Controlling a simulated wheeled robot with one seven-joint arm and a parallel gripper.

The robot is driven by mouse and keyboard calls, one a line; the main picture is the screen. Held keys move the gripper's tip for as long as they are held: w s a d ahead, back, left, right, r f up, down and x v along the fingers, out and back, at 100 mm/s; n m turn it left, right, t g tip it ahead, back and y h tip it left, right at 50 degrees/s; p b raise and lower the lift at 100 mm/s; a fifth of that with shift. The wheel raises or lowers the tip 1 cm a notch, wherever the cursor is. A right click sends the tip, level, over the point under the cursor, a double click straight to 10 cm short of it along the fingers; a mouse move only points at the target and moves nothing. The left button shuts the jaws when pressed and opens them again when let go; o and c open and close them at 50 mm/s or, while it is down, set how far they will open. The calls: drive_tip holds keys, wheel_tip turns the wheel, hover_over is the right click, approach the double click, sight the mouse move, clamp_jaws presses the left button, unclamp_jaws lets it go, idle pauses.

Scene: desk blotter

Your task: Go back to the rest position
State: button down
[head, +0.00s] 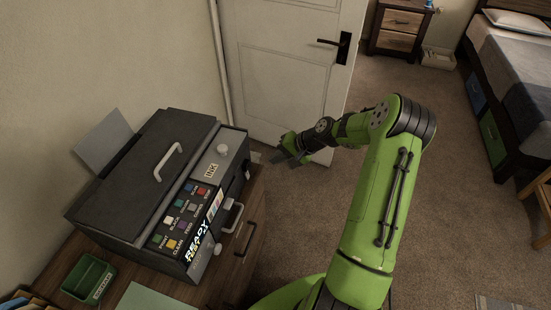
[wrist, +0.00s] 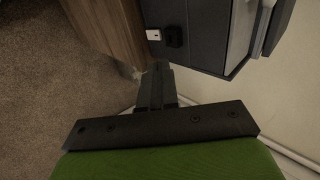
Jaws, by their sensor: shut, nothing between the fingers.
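My gripper (head: 290,153) is at the end of my green arm, in the air just right of the dark printer-like machine (head: 150,167) in the head view. It appears apart from the machine. In the wrist view my gripper (wrist: 160,76) shows as dark fingers closed together, with nothing between them. Beyond the fingertips are the wooden cabinet side (wrist: 113,28) and the machine's grey side (wrist: 205,32).
The machine stands on a wooden desk (head: 241,255) with a small green tray (head: 89,279) in front. A white door (head: 285,70) is behind my gripper. A nightstand (head: 399,27) and bed (head: 515,75) are farther right. The carpet (head: 440,190) between is open.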

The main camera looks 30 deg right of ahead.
drive_tip(key=s+a+r+n+g+h, duration=0.1)
drive_tip(key=s+a+r+n+h, duration=0.2)
drive_tip(key=s+r, duration=0.35)
drive_tip(key=s+a+r+n+h+p, duration=0.1)
drive_tip(key=s+a+r+n, duration=0.1)
drive_tip(key=s+a+r, duration=0.5)
drive_tip(key=s+a+r+n+g+h, duration=0.1)
drive_tip(key=s+a+r+n+h, duration=0.15)
drive_tip(key=s+r, duration=0.45)
drive_tip(key=s+r+n+t, duration=0.1)
drive_tip(key=s+r, duration=0.2)
drive_tip(key=s, duration=0.6)
drive_tip(key=shift+a+r, duration=0.35)
drive_tip(key=shift+r, duration=0.05)
drive_tip(key=shift+n, duration=0.25)
drive_tip(key=c, duration=1.8)
unclamp_jaws()
drive_tip(key=shift+c, duration=0.2)
